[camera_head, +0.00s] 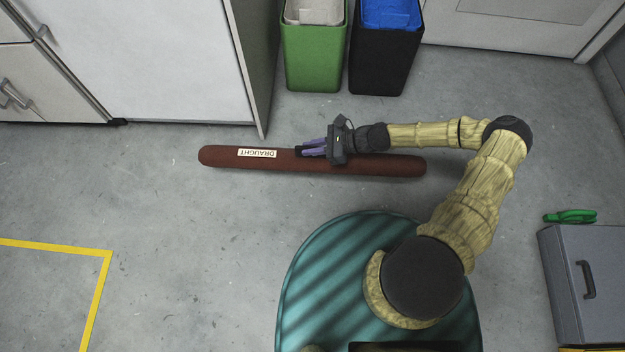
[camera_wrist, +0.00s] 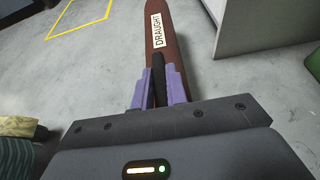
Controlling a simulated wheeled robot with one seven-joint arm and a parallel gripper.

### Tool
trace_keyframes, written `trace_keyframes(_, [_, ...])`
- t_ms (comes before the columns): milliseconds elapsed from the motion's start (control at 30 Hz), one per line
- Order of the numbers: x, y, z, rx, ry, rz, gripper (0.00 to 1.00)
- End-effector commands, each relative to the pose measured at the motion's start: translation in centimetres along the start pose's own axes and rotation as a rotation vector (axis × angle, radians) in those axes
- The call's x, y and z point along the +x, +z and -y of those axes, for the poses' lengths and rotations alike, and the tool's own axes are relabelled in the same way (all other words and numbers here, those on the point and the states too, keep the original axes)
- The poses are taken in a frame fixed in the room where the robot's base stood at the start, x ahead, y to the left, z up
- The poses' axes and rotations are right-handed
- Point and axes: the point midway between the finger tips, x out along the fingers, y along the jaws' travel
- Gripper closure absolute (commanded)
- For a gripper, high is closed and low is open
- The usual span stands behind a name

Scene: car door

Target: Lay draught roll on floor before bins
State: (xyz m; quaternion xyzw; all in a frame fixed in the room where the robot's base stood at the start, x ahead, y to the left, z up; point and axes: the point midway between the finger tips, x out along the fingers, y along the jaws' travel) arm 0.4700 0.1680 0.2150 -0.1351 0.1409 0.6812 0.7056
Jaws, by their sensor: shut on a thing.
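The draught roll (camera_head: 225,157) is a long brown-red tube with a white DRAUGHT label. It lies level across the picture in the head view, in front of the bins with a strip of bare floor between. The roll (camera_wrist: 182,50) also shows in the wrist view. My gripper (camera_head: 312,148) is shut on it near its middle; in the wrist view my gripper (camera_wrist: 158,85) has purple fingers closed on a dark strip along the roll. I cannot tell whether the roll touches the floor. The green bin (camera_head: 313,62) and black bin (camera_head: 380,65) stand side by side.
A white cabinet (camera_head: 180,60) stands at upper left, its corner close to the roll. A grey box (camera_head: 590,285) with a handle is at right, beside a green object (camera_head: 570,216). Yellow tape (camera_head: 98,300) marks the floor at left. Floor left of the roll is clear.

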Motion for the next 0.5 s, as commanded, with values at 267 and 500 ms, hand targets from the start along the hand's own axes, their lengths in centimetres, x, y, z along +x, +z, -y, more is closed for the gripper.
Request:
trace_keyframes(267, [0.4,-1.1,0.0,0.000,0.001,0.002,1.00])
trace_keyframes(500, [2.0,-4.9,0.0,0.001,0.001,0.002,1.00])
